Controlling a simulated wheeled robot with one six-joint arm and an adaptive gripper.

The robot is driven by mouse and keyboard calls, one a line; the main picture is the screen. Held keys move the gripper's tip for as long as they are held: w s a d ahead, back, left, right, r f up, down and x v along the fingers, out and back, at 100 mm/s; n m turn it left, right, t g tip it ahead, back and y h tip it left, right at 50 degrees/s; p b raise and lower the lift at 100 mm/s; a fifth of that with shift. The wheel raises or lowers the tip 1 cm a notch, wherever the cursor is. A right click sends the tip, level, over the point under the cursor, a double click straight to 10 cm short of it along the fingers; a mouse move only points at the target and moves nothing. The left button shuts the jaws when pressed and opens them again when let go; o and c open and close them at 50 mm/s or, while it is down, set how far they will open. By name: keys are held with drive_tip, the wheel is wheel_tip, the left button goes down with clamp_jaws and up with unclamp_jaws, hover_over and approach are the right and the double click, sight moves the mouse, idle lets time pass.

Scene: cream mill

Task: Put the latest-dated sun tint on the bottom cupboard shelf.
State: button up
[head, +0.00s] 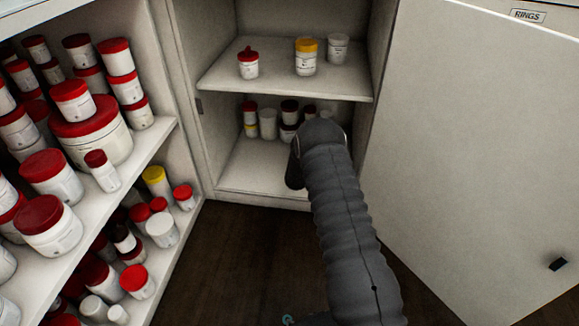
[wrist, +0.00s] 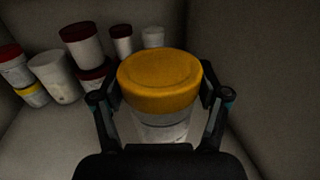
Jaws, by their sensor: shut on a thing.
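My gripper (wrist: 162,78) is shut on a white jar with a yellow-orange lid (wrist: 160,82) in the wrist view, one finger on each side. The jar looks upright; its label cannot be read, and whether its base touches the shelf cannot be told. My arm reaches into the open cupboard at the bottom shelf (head: 245,168) in the head view, hiding the gripper and held jar there. Another yellow-lidded jar (head: 305,57) stands on the upper shelf (head: 275,85). I cannot read any dates.
Several jars (head: 267,122) stand at the back of the bottom shelf, also left and behind the held jar in the wrist view (wrist: 82,45). The open cupboard door (head: 470,150) is at right. A rack (head: 130,160) full of mostly red-lidded jars stands at left.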

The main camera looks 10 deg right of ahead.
drive_tip(key=shift+w+a+f, duration=0.1)
drive_tip(key=shift+w+f, duration=0.15)
drive_tip(key=shift+w, duration=0.15)
drive_tip(key=shift+w+a+f+b, duration=0.45)
drive_tip(key=shift+w+a+f, duration=0.45)
drive_tip(key=shift+a+f, duration=0.8)
drive_tip(key=shift+w+a+f+b, duration=0.4)
drive_tip(key=shift+w+a+f, duration=0.55)
drive_tip(key=shift+a+f, duration=0.7)
drive_tip(key=shift+w+a+f+b, duration=0.45)
drive_tip(key=shift+w+a+f, duration=0.45)
drive_tip(key=shift+a+f, duration=0.8)
drive_tip(key=shift+d+f, duration=0.15)
drive_tip(key=shift+d, duration=0.1)
drive_tip(key=o, duration=1.3)
drive_tip(key=shift+f, duration=0.15)
